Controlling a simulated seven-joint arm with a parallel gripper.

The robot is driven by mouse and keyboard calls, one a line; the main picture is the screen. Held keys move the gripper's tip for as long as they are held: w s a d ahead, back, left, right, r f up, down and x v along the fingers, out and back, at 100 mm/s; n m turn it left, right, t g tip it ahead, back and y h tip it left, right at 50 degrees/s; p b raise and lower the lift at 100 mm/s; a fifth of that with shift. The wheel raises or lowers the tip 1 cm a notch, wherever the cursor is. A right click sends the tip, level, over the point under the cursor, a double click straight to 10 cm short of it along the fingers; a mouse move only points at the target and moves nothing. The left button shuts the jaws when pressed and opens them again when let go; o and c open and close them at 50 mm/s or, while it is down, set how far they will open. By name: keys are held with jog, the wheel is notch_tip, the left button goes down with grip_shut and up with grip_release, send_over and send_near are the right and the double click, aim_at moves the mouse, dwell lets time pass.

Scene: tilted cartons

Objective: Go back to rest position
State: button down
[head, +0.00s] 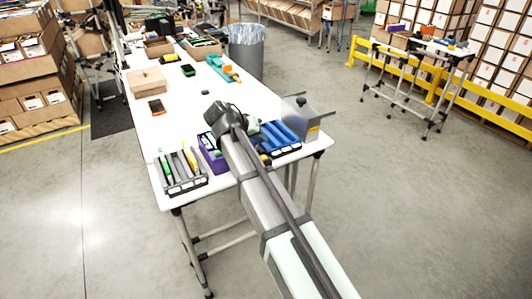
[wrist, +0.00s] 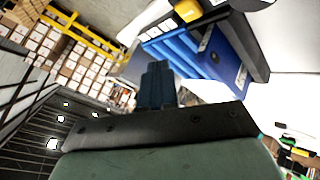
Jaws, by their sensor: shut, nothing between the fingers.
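My arm reaches from the lower right over the near end of the white table (head: 190,110) in the head view. My gripper is hidden behind my own arm there. In the wrist view my gripper (wrist: 157,78) shows with its fingers together and nothing between them. A blue bin (wrist: 215,52) is just beyond the fingers, at the upper right; I cannot tell how far apart they are. The blue bin also shows in the head view (head: 280,133), to the right of my arm.
A grey bin (head: 180,170) with green and yellow items and a purple bin (head: 212,158) stand at the near edge. A grey metal box (head: 303,118) is at the right corner. Mid-table is mostly clear.

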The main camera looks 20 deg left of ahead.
jog(key=s+d+f+g+y, duration=0.1)
jog(key=s+d+f+g, duration=0.15)
jog(key=d+f, duration=1.05)
jog(key=s+d+f+g+y, duration=0.1)
jog(key=s+d+f+g, duration=0.15)
jog(key=d+f, duration=1.1)
jog(key=s+d+f+m+g+y, duration=0.25)
jog(key=s+d+f, duration=0.55)
jog(key=s+d, duration=0.4)
jog(key=s+f+g, duration=0.3)
jog(key=s+f, duration=0.7)
jog(key=s, duration=0.4)
jog(key=s+d+f+g, duration=0.1)
jog(key=s+f+g, duration=0.3)
jog(key=s+f, duration=0.6)
jog(key=s, duration=0.4)
jog(key=shift+s+f, duration=0.15)
jog(key=shift+s, duration=0.05)
